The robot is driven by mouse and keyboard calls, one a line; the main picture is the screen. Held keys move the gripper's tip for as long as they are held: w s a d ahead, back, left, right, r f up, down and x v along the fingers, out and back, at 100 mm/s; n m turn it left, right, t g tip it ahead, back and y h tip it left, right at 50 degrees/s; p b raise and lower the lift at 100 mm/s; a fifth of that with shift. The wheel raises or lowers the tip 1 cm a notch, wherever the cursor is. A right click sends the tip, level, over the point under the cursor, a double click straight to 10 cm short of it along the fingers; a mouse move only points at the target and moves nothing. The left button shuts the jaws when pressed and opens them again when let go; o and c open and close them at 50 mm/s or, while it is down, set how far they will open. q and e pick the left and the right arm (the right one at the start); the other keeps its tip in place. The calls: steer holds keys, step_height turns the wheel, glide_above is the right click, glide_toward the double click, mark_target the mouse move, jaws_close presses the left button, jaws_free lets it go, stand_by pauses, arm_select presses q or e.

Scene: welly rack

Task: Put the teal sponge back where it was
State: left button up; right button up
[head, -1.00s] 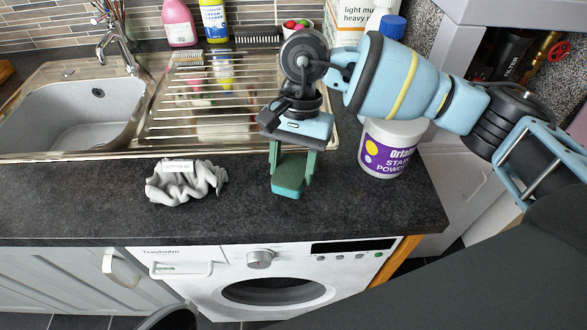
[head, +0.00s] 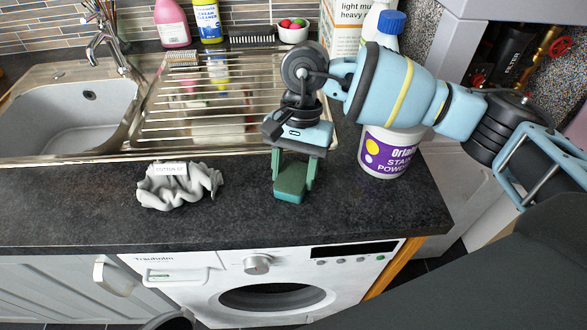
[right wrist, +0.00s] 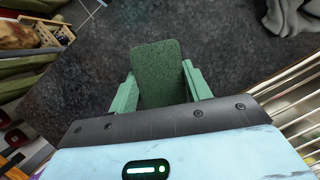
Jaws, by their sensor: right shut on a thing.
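The teal sponge (head: 290,184) is between the green fingers of my right gripper (head: 293,178), over the dark worktop to the right of the grey cloth. In the right wrist view the sponge (right wrist: 159,72) sticks out beyond the fingers of the right gripper (right wrist: 160,88), which are shut on its two sides. The head view does not clearly show whether the sponge touches the worktop. My left gripper is not in view.
A crumpled grey cloth (head: 180,186) lies on the worktop (head: 90,212). The metal drainer (head: 205,108) and sink (head: 75,115) are behind. A white-and-purple tub (head: 390,150) stands close right of the gripper. The worktop's front edge is above a washing machine (head: 255,282).

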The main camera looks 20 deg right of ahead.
steer(key=shift+f, duration=0.2)
steer(key=o, duration=0.9)
steer(key=shift+r, duration=0.15)
steer(key=shift+r, duration=0.25)
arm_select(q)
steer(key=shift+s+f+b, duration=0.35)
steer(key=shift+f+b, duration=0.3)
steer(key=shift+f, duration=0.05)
arm_select(e)
steer(key=v, duration=1.1)
steer(key=shift+w+r, duration=0.1)
steer(key=shift+r, duration=0.2)
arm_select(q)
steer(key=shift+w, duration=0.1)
